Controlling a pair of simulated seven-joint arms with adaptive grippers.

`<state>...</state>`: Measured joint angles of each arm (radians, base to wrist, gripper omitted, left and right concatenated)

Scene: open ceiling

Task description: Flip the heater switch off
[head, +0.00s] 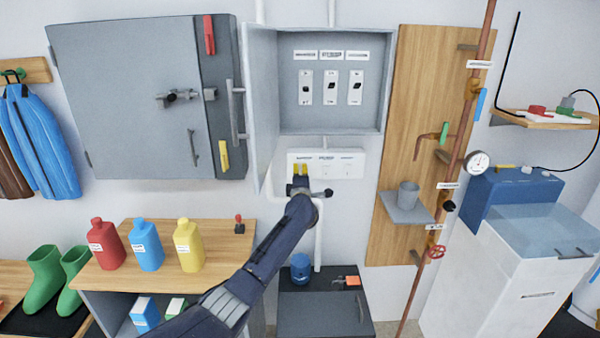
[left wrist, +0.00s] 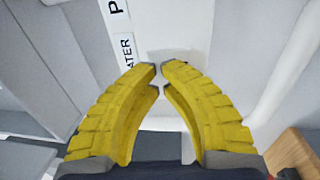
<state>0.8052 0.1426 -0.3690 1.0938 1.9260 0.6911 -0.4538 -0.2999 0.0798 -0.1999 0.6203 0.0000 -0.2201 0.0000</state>
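My left gripper (head: 300,170) is in front of the left end of a white panel (head: 345,168) below the open cabinet. Its yellow fingers are drawn in, their tips almost meeting, in the left wrist view (left wrist: 159,70). Beside the fingertips a label (left wrist: 127,52) shows the letters "ATER", with a "P" label (left wrist: 116,9) beyond. I see no switch at the fingertips. Inside the cabinet, a left switch (head: 306,87), middle switch (head: 331,88) and right switch (head: 355,88) sit below labels too small to read. My right gripper is not in view.
The grey cabinet door (head: 262,105) stands open above and left of the gripper. A pipe (head: 319,240) runs down below the panel. Red, blue and yellow bottles (head: 187,248) stand on a wooden shelf to the left. A grey cup (head: 408,194) is on the right.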

